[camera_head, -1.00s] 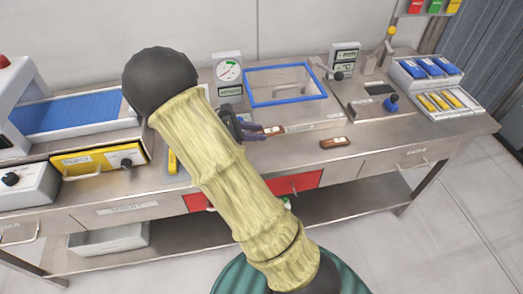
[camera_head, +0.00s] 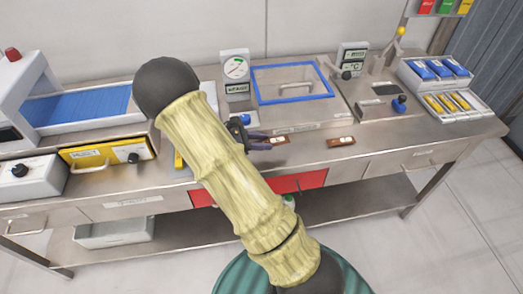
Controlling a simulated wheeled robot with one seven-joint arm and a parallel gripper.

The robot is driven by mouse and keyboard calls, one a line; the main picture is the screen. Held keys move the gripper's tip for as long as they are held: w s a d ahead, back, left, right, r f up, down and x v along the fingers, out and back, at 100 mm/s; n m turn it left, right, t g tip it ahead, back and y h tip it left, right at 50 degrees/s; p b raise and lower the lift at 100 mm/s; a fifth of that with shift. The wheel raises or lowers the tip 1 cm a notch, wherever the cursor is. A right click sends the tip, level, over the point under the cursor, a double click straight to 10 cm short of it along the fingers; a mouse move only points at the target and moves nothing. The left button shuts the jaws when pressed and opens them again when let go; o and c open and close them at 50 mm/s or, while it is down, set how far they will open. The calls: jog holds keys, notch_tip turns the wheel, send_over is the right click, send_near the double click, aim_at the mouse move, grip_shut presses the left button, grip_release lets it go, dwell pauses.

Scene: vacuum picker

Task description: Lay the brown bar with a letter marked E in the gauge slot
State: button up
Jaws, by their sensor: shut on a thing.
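My gripper (camera_head: 263,141) shows just right of my forearm, with purple fingers pointing right. It is shut on a brown bar (camera_head: 280,140) with a pale marking, at or just above the front part of the steel bench (camera_head: 310,158). A second brown bar (camera_head: 341,141) with pale markings lies on the bench to the right, apart from the gripper. The letters are too small to read, so I cannot tell which bar is E. A round dial gauge (camera_head: 236,68) stands at the back. I cannot make out the gauge slot; my arm hides part of the bench.
A blue-framed recess (camera_head: 292,83) lies behind the bars. To its right is a fixture with a dark opening (camera_head: 386,89) and a blue knob (camera_head: 400,103). Bins of blue and yellow packs (camera_head: 447,102) stand far right.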

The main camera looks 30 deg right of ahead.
aim_at(261, 156)
jog(key=shift+w+f+p, duration=0.1)
jog(key=shift+f+p, duration=0.4)
jog(key=shift+f, duration=1.8)
jog(key=shift+f, duration=0.2)
jog(key=o, duration=1)
jog(key=shift+c, duration=0.2)
jog(key=shift+f+b, duration=0.1)
jog(key=shift+b, duration=0.35)
jog(key=v, duration=0.6)
jog(key=b+v, duration=0.1)
jog(key=v, duration=0.4)
jog(key=s+b+v, duration=0.1)
jog(key=v, duration=0.5)
jog(key=shift+w+a+r, duration=0.1)
jog(key=shift+a+r, duration=0.15)
jog(key=shift+r, duration=0.1)
